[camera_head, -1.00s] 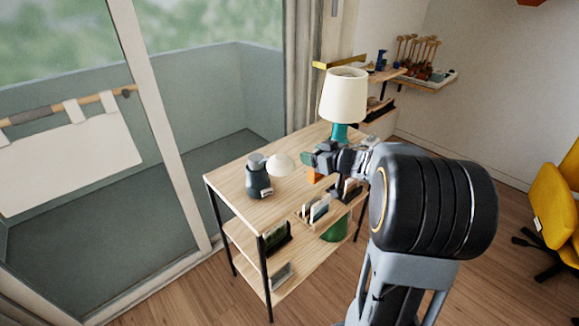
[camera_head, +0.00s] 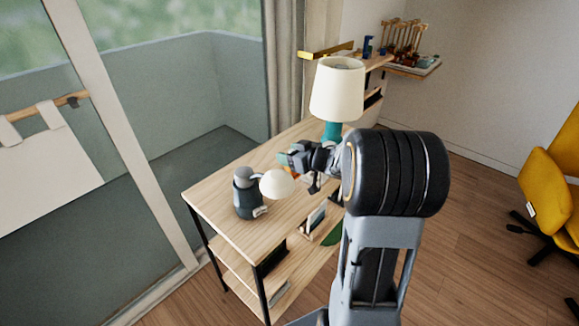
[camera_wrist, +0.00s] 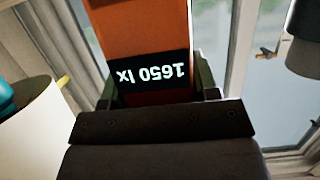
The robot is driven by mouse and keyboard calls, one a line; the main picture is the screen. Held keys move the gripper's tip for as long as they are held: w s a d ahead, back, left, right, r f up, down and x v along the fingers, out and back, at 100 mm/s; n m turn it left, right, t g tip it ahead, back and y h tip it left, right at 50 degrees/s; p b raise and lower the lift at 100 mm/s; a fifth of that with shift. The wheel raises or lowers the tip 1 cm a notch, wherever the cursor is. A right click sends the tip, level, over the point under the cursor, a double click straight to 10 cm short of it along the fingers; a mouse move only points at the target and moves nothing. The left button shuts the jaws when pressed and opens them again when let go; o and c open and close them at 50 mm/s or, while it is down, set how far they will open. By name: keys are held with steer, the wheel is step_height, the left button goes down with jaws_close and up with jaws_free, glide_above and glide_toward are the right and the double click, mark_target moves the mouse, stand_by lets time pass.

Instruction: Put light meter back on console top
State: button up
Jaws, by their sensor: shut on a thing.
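The light meter (camera_wrist: 146,25) is orange with a black display reading "1650 lx", upside down in the wrist view. My gripper (camera_wrist: 153,85) is shut on it, one finger on each side. In the head view my gripper (camera_head: 291,160) is over the console's far half, left of the lamp's teal base. Only a bit of orange shows beneath it there. The console top (camera_head: 226,212) is pale wood on a dark-legged shelf unit. I cannot tell whether the meter touches the top.
A dark grey canister (camera_head: 246,196) stands on the console's near half, with a cream dome (camera_head: 278,184) beside or before it. A lamp with a cream shade (camera_head: 338,90) stands at the far end. A glass door is left; a yellow chair (camera_head: 553,185) is right.

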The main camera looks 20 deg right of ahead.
steer(key=shift+f+b, duration=0.4)
steer(key=shift+f, duration=1.5)
steer(key=shift+d, duration=0.1)
steer(key=o, duration=1.1)
steer(key=shift+f, duration=0.15)
steer(key=shift+s+r, duration=0.1)
steer(key=shift+r, duration=0.2)
steer(key=p+v, duration=0.2)
steer(key=v, duration=1)
steer(key=shift+f, duration=0.1)
